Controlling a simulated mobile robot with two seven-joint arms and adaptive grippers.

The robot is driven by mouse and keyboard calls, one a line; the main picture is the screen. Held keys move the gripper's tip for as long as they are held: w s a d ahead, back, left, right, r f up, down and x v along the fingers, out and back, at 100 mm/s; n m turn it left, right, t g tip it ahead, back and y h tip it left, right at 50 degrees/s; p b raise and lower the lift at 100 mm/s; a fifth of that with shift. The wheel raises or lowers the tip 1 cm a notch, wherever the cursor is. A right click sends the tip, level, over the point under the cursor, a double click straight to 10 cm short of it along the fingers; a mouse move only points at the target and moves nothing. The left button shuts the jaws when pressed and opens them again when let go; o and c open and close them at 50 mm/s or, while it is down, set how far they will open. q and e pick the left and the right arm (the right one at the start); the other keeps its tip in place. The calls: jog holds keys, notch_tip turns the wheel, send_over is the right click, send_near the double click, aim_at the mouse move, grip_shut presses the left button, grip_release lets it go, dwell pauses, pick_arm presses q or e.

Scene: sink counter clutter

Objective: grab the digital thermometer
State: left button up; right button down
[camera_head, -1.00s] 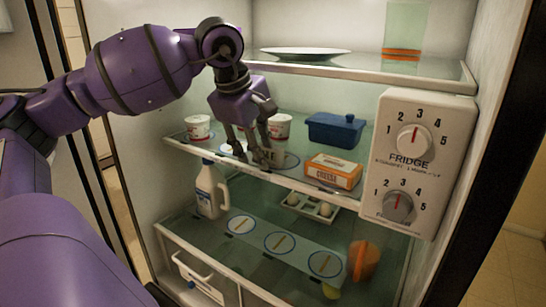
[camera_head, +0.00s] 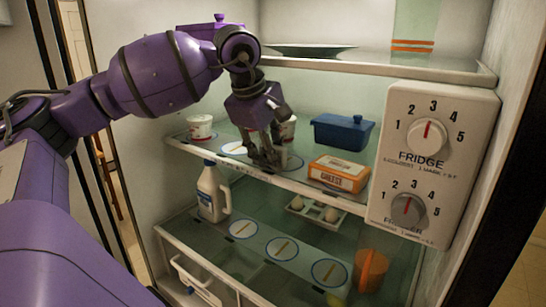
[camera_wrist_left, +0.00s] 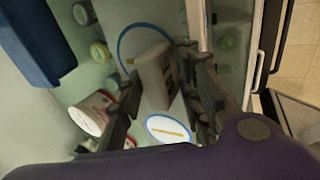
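A pale grey boxy object (camera_wrist_left: 153,75) with dark markings on its side, which looks like the digital thermometer, stands on a blue-ringed mark on the middle fridge shelf. In the wrist view it is between the two fingers of my left gripper (camera_wrist_left: 163,72). The fingers are apart, and I see no clear contact with it. In the head view my left gripper (camera_head: 266,158) points down at the middle shelf and largely hides this object. My right gripper is not in view.
On the middle shelf (camera_head: 225,162) are a white-and-red cup (camera_head: 200,127), another cup (camera_head: 287,129), a blue box (camera_head: 343,131) and a cheese box (camera_head: 339,173). A milk jug (camera_head: 212,190) stands below. The dial panel (camera_head: 430,165) is at right.

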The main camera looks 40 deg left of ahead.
pick_arm(q)
grip_shut()
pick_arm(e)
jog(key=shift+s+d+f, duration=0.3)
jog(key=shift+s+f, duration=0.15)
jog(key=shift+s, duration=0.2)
pick_arm(q)
jog(key=shift+r, duration=0.1)
